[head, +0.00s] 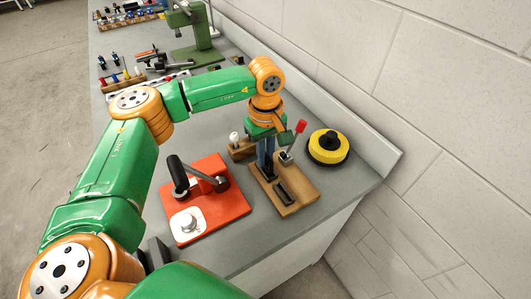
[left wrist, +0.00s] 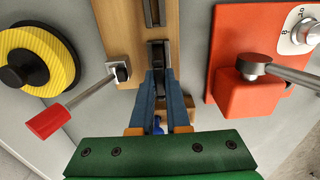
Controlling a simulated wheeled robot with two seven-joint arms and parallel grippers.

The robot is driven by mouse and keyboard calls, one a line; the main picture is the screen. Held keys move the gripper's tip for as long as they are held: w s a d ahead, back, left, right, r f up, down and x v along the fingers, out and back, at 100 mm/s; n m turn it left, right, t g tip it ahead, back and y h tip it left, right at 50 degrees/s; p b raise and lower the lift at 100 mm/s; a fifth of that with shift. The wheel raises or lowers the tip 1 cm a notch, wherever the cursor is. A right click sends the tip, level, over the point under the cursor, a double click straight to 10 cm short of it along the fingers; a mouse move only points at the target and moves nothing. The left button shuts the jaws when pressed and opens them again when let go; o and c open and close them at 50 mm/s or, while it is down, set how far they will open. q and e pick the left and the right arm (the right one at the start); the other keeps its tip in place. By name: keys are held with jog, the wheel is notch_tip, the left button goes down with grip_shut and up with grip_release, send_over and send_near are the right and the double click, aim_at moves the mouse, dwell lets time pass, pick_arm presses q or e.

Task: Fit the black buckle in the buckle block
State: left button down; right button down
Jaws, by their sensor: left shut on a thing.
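The wooden buckle block (head: 300,188) lies near the front right of the bench, with a long dark slotted piece (head: 285,193) on its top. It also shows in the left wrist view (left wrist: 131,40). My left gripper (head: 267,168) points down over the block's far end, its blue fingers shut on the black buckle (left wrist: 158,54). The fingers partly hide the buckle, and I cannot tell whether it touches the block. A lever with a red handle (head: 300,126) stands at the block's right edge, beside the fingers. My right gripper is not in view.
A red plate (head: 211,220) with a black-handled lever and a white dial stands to the left. A yellow and black round knob (head: 328,147) is to the right, near the wall. A small wooden block with a white knob (head: 234,140) stands behind. Tool racks and a green press (head: 190,30) are farther back.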

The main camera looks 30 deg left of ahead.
pick_arm(q)
jog(key=shift+f+b, duration=0.3)
jog(key=shift+f, duration=0.1)
jog(key=c, duration=0.8)
grip_release()
